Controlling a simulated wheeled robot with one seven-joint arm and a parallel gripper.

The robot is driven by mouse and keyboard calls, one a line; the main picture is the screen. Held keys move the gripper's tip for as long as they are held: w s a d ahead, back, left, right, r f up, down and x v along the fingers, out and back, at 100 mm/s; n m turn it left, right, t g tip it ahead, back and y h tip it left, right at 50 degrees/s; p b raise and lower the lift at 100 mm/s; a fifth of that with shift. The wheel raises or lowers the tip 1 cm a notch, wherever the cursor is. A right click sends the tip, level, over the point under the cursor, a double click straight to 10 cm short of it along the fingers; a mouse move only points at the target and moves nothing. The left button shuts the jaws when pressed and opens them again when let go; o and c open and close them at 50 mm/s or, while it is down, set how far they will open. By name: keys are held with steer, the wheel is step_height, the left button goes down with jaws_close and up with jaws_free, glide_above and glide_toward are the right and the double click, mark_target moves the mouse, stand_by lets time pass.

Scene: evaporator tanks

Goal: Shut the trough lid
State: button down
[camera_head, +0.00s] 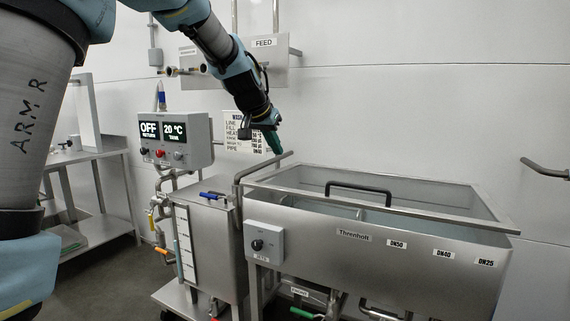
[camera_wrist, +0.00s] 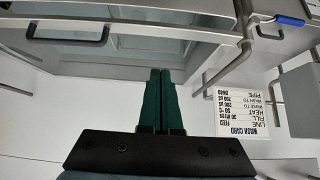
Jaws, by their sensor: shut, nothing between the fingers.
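The steel trough (camera_head: 380,240), labelled Threnholt, stands at centre right in the head view, its inside partly visible. A black handle (camera_head: 358,190) shows across its opening; it also shows in the wrist view (camera_wrist: 67,32). I cannot clearly make out the lid panel or how far it covers the trough. My gripper (camera_head: 274,143), with green fingers, is above the trough's back left corner, near the wall. The fingers (camera_wrist: 160,72) are together and empty in the wrist view, pointing towards the trough's rim. They look apart from the handle.
A grey bent bar (camera_head: 262,166) rises at the trough's left end, just below my gripper. A steel tank (camera_head: 210,245) with a blue-handled valve and a control box (camera_head: 170,140) stand left. A wash card (camera_wrist: 243,103) hangs on the wall close by. A wall bar (camera_head: 545,171) is at right.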

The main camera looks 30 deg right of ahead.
steer(key=x, duration=0.4)
steer(key=a+f+p+x, duration=0.1)
steer(key=x, duration=0.3)
steer(key=s+p+x, duration=0.1)
steer(key=x, duration=0.3)
steer(key=shift+a+f, duration=0.2)
steer(key=shift+f, duration=0.6)
